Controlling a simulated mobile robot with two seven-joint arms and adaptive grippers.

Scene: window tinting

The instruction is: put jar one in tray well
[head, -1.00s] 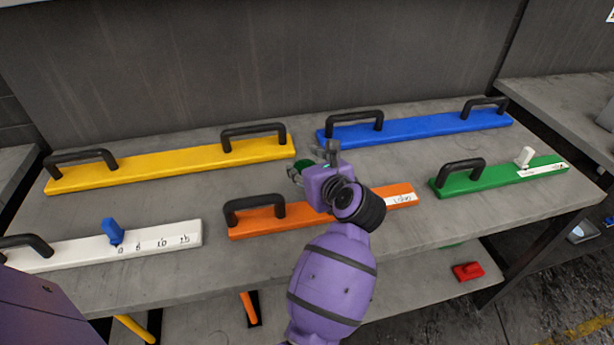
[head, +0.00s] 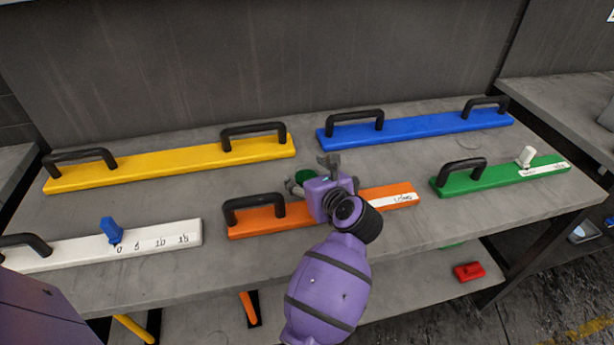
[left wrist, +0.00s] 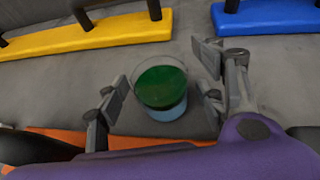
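A clear glass jar with green contents and a bluish lower part (left wrist: 162,85) stands on the grey bench in the left wrist view. In the head view only a little of its green top (head: 304,176) shows beside my left gripper (head: 311,174), which hides the rest. In the left wrist view the fingers of my left gripper (left wrist: 163,88) are spread, one on each side of the jar, with gaps showing. I cannot tell which jar is jar one. No tray well can be made out. My right gripper is not in view.
The orange board (head: 258,222) with a black handle lies at the gripper. Yellow (head: 180,165) and blue (head: 420,129) boards lie behind. A white board (head: 80,249) is at left, a green one (head: 502,177) at right.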

